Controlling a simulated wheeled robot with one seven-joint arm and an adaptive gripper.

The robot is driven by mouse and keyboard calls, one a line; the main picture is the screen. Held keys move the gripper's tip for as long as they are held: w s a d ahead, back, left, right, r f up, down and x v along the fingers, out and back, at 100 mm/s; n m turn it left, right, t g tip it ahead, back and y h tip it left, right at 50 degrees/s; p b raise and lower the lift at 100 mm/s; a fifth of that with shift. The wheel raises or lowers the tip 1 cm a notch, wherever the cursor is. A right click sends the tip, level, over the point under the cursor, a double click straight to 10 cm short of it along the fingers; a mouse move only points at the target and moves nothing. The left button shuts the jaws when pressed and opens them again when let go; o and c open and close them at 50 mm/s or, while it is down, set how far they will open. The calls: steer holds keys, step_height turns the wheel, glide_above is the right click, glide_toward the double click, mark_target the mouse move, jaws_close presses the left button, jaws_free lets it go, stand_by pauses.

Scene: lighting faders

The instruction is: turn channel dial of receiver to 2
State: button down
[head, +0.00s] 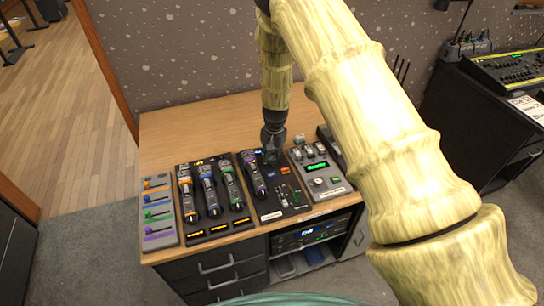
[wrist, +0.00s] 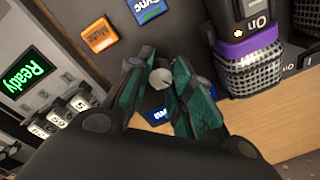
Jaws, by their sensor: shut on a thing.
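The receiver is a dark panel (head: 269,204) on the wooden desk, and it fills the upper middle of the wrist view. Its dial looks like a small round grey knob (wrist: 160,78) between my fingertips in the wrist view. My gripper (wrist: 158,86) has its teal finger pads on both sides of the knob and is shut on it. In the head view my gripper (head: 270,155) reaches down onto the far end of the panel and hides the knob. I cannot read any channel number or pointer around the dial.
A grey unit with a green "Ready" display (wrist: 25,74) lies on the other side. An orange button (wrist: 100,35) and a blue button (wrist: 148,8) are on the panel. The desk (head: 170,123) is bare behind the devices.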

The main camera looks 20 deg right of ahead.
steer(key=shift+s+f, duration=0.15)
steer(key=c, duration=1.2)
jaws_free()
steer(key=shift+c, duration=0.2)
steer(key=shift+r, duration=0.35)
step_height(320, 180, up, 12)
steer(key=shift+s+d+f, duration=0.2)
steer(key=shift+f, duration=0.05)
